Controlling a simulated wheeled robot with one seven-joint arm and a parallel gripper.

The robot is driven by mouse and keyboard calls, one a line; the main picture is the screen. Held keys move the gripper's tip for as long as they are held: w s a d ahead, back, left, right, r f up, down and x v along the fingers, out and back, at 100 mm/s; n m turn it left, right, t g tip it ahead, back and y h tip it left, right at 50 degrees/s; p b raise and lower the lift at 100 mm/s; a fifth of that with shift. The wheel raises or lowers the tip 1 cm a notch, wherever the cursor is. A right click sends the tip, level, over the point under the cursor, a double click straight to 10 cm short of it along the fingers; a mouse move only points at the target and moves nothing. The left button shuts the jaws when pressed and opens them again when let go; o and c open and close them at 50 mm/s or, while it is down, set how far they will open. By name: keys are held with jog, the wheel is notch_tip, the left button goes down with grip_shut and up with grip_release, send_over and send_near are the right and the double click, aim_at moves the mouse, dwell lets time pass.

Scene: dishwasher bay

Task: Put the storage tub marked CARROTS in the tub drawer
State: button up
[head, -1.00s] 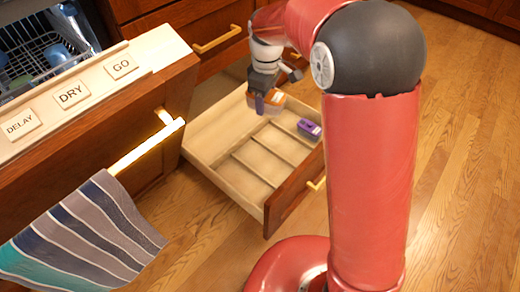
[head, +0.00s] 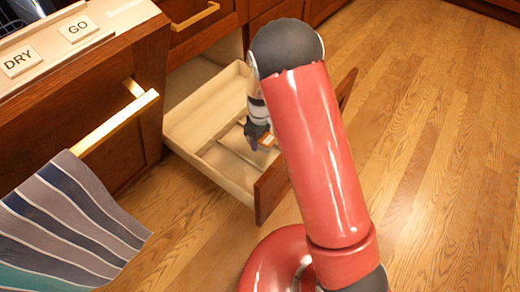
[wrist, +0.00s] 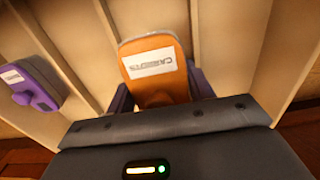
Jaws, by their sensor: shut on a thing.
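The storage tub with an orange lid (wrist: 158,85) carries a white label reading CARROTS, upside down in the wrist view. My gripper (wrist: 165,100) is shut on it, a purple finger on each side. In the head view, the tub's orange part (head: 266,141) shows beside my gripper (head: 256,142), over the front part of the open tub drawer (head: 222,172). I cannot tell whether the tub touches the drawer floor. Thin wooden dividers split the drawer into compartments. My arm hides the drawer's right part in the head view.
A purple tub (wrist: 35,84) with a white label lies in the drawer, left in the wrist view. The dishwasher door handle (head: 112,125) with a striped towel (head: 70,215) stands left of the drawer. The compartments at the drawer's back left look empty.

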aim_at(260, 154)
jog(key=shift+f+b, duration=0.45)
jog(key=shift+f, duration=2.5)
jog(key=shift+f, duration=0.1)
jog(key=o, duration=1.2)
jog(key=shift+o, duration=0.2)
